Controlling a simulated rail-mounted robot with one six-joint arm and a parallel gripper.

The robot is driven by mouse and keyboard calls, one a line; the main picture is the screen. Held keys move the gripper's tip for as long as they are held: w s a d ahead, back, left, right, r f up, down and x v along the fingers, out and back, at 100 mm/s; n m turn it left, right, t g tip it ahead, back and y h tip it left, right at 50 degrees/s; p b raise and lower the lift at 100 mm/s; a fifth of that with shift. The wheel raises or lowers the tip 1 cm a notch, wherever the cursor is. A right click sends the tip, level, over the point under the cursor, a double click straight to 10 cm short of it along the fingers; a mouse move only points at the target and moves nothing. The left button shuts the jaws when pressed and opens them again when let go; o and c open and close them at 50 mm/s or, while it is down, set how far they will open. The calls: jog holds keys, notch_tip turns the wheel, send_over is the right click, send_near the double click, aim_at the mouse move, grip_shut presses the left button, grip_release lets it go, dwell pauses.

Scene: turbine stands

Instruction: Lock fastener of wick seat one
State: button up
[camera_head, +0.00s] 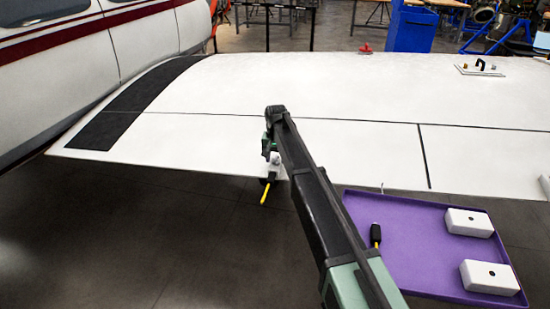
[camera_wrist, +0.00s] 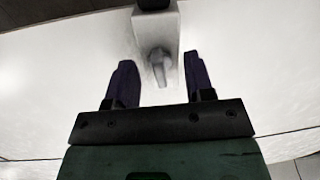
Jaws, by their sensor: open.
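A small white seat block (camera_wrist: 152,28) shows at the top middle of the wrist view. A grey lever-like fastener (camera_wrist: 160,62) sticks out of its lower end. My gripper (camera_wrist: 159,75) is open, with one dark finger on each side of the fastener and clear gaps visible. I cannot tell how deep the fingers reach around it. In the head view a small white fitting (camera_head: 275,158) is at the wing's near edge, with a yellow wick (camera_head: 265,192) pointing down from it. My arm partly hides this spot, and my fingers are not clearly visible there.
The white wing (camera_head: 360,150) spans the head view, with the fuselage (camera_head: 60,60) at left. A purple tray (camera_head: 415,225) at right holds two white blocks (camera_head: 468,222) (camera_head: 489,277) and a black-handled item (camera_head: 376,233). A small plate with fittings (camera_head: 481,68) lies on the wing.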

aim_at(276, 158)
notch_tip(276, 158, up, 5)
jog(key=p, duration=0.5)
jog(key=shift+r, duration=0.15)
jog(key=shift+n, duration=0.7)
jog(key=s+d, duration=0.7)
jog(key=s, duration=0.5)
jog(key=s+d, duration=0.7)
jog(key=s, duration=0.6)
jog(key=s+d, duration=0.8)
jog(key=s, duration=0.4)
jog(key=shift+s, duration=0.15)
jog(key=shift+s+d+m, duration=0.15)
jog(key=shift+s+d, duration=0.05)
jog(key=shift+d, duration=0.35)
jog(key=shift+s+d+m, duration=0.15)
jog(key=shift+s+d, duration=0.05)
jog(key=shift+d, duration=0.3)
jog(key=shift+w, duration=0.1)
